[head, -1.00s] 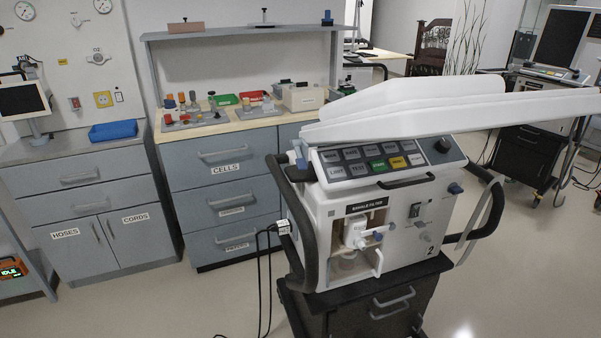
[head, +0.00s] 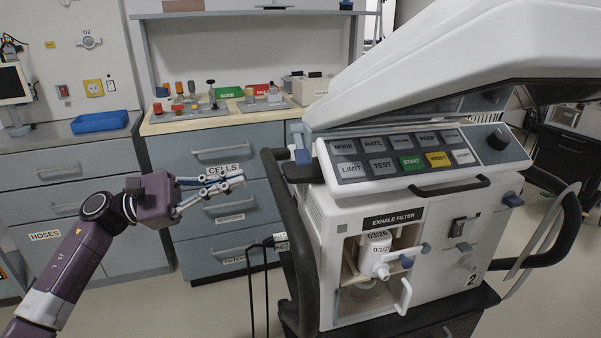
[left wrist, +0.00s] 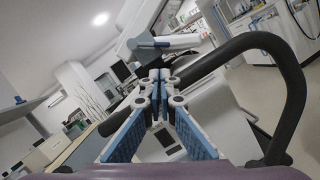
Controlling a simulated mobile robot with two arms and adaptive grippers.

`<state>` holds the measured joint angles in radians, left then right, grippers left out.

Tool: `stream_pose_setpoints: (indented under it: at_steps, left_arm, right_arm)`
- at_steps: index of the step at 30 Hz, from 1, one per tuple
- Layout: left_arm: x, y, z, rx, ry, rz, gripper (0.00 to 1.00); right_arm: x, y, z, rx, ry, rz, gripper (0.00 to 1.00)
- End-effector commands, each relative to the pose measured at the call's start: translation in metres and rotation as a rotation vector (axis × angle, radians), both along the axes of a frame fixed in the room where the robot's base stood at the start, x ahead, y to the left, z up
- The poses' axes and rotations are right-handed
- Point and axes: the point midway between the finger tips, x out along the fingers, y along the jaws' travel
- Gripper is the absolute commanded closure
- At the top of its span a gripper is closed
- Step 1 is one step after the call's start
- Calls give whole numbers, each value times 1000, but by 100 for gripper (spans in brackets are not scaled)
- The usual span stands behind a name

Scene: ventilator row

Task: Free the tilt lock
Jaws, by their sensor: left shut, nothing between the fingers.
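The ventilator (head: 320,225) stands at the right with its big white screen housing (head: 430,60) tilted above the button panel (head: 400,155). A blue lever (head: 300,143), which looks like the tilt lock, sits at the housing's left end, by the black handle. My left gripper (head: 241,181) is shut and empty, left of and lower than the lever, apart from the machine. It also shows in the left wrist view (left wrist: 160,82). My right gripper is out of view.
A black curved handle (head: 285,235) runs down the machine's left side, and it arches close by in the left wrist view (left wrist: 285,70). Black cords (head: 265,290) hang beside it. Grey drawers (head: 225,155) with a wooden top stand behind my left gripper.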

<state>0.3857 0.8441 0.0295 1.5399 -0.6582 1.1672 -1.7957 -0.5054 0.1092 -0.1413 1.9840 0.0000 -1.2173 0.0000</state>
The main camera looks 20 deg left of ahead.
Motion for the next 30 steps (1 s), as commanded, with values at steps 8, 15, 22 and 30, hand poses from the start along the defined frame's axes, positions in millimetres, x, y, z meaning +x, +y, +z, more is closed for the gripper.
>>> stream_pose_setpoints:
  at_steps: [8,15,22,30]
  left_arm:
    - [-9,-4,4,52,-60,-17,100]
    - [-7,-7,5,49,-58,-16,100]
    - [4,-38,14,47,-58,-19,100]
    - [21,-80,22,47,-58,-17,100]
  right_arm:
    - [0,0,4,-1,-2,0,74]
    - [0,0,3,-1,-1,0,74]
    - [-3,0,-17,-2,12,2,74]
    - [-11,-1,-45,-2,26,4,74]
